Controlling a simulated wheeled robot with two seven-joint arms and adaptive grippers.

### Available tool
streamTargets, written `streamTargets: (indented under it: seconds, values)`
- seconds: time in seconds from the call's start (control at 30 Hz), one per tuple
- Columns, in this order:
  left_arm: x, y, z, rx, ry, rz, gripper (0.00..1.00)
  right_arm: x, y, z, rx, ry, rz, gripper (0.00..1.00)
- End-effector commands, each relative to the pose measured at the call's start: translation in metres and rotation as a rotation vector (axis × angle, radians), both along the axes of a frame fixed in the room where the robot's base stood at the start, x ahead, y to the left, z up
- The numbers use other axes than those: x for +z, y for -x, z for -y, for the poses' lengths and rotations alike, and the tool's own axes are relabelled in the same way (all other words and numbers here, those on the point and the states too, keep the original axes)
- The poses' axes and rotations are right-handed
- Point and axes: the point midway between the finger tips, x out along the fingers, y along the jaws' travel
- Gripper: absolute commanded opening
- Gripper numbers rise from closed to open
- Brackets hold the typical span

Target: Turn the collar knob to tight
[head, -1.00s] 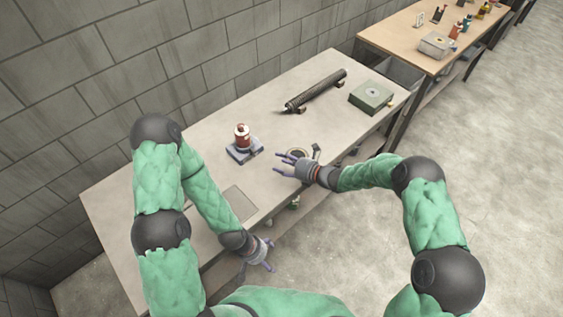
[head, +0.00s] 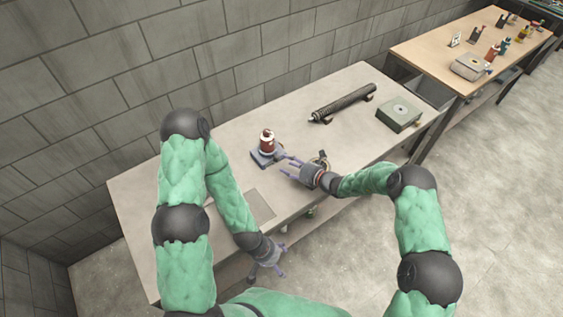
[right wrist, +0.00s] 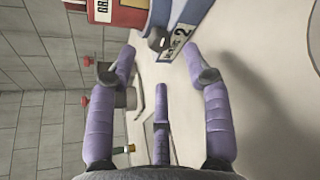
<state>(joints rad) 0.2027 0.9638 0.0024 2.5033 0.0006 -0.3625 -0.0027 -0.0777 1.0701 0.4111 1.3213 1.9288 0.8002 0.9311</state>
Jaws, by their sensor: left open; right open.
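No collar knob can be made out for certain. A long dark tube (head: 343,103) lies on low supports at the back of the table. A red container with a white top (head: 267,139) stands on a blue-grey base (head: 265,158); its lettered side (right wrist: 120,12) and a number plate with a 2 (right wrist: 178,42) show in the right wrist view. My right gripper (head: 287,165) is open and empty, just right of that base and apart from it; its spread fingers (right wrist: 165,75) show in the wrist view. My left gripper (head: 268,272) is open and empty at the table's front edge.
A grey-green box with a round disc (head: 399,112) sits at the table's right end. A round item with a dark upright part (head: 322,158) is partly hidden behind my right gripper. A flat grey panel (head: 252,208) lies front left. Small red knobs (right wrist: 87,61) show in the wrist view.

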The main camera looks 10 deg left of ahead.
Motion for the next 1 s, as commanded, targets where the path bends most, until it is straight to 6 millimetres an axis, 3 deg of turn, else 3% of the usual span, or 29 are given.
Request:
streamTargets:
  seconds: [0.1, 0.3, 0.7, 0.87, 0.9, 1.0]
  values:
    - [-0.004, 0.000, 0.000, 0.000, 0.000, 0.000, 0.86, -0.007, -0.008, -0.018, 0.001, 0.000, 0.001, 0.50]
    - [-0.006, 0.000, 0.000, 0.000, 0.000, 0.000, 0.86, -0.012, -0.016, -0.034, 0.001, -0.001, 0.000, 0.50]
    - [-0.006, 0.000, 0.000, 0.000, 0.000, 0.000, 0.86, -0.013, -0.019, -0.038, -0.001, -0.001, 0.001, 0.50]
    - [-0.006, 0.000, 0.000, 0.000, 0.000, 0.000, 0.86, -0.013, -0.019, -0.038, -0.001, -0.001, 0.001, 0.05]
    - [-0.006, 0.000, 0.000, 0.000, 0.000, 0.000, 0.86, -0.013, -0.019, -0.038, -0.001, 0.001, 0.000, 0.00]
    - [-0.006, 0.000, 0.000, 0.000, 0.000, 0.000, 0.86, -0.013, -0.019, -0.038, -0.001, 0.000, -0.001, 0.00]
